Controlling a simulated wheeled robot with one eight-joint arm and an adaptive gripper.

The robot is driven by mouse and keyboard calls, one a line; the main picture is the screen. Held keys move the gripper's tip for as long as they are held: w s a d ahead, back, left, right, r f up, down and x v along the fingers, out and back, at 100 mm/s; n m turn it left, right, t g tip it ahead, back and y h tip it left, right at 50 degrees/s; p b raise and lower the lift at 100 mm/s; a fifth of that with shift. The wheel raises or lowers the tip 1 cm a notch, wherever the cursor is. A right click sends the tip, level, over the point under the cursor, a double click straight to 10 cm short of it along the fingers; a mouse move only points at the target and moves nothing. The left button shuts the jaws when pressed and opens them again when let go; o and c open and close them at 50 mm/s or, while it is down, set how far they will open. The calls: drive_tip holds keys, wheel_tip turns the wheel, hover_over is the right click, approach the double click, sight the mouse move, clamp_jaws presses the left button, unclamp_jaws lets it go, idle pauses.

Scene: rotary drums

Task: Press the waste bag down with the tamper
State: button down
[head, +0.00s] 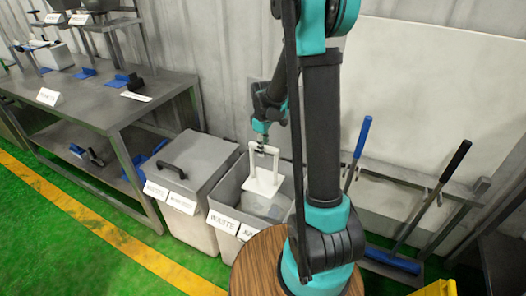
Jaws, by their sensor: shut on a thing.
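My gripper (266,150) points down over the open waste bin and is shut on the handle of the white tamper (264,184). The tamper has a frame handle and a flat square plate, held roughly level within the mouth of the open waste bin (227,207). A pale grey rounded thing (262,205), probably the waste bag, shows in the bin just below the plate. The plate hides part of it, and I cannot tell whether they touch.
A lidded waste bin (188,190) with a black handle stands left of the open one. A steel table (95,107) with blue tools is at the left. A round wooden top (255,262) is in front. Long-handled tools (432,200) lean at the right. Green floor lies clear at the lower left.

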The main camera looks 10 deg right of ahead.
wheel_tip(320, 180, up, 14)
drive_tip(key=shift+r, duration=0.25)
idle(1.0)
drive_tip(key=shift+s, duration=0.15)
